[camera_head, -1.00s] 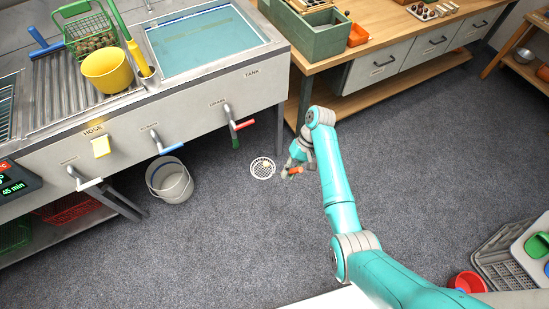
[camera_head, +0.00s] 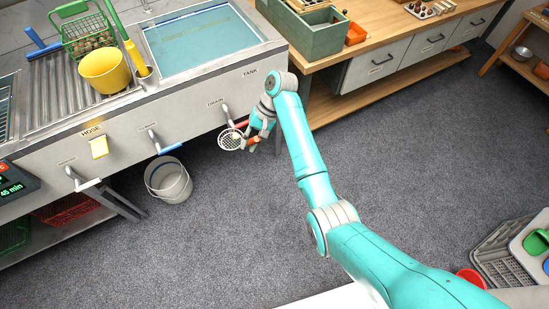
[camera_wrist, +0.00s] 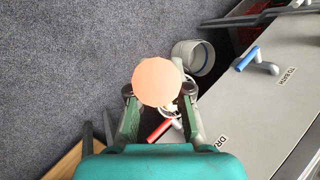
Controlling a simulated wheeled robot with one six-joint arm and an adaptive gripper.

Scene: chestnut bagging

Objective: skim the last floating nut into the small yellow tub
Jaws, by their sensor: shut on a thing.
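My gripper (camera_head: 259,138) is in front of the tank's lower front, shut on the orange handle of a skimmer. The skimmer's white round mesh head (camera_head: 229,141) points left, close to the red drain lever. In the wrist view the handle's round orange end (camera_wrist: 157,82) fills the space between the fingers and hides most of the mesh. A small pale spot shows on the mesh, perhaps a nut; I cannot tell. A yellow tub (camera_head: 105,70) stands on the ribbed draining board. The tank (camera_head: 205,42) holds blue-green water; I make out no nut floating there.
A grey bucket (camera_head: 169,180) stands on the floor under the blue-levered tap. A green basket of nuts (camera_head: 86,35) and a yellow-handled tool stand by the tub. A wooden bench (camera_head: 385,45) with a green box is right of the tank. The middle floor is clear.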

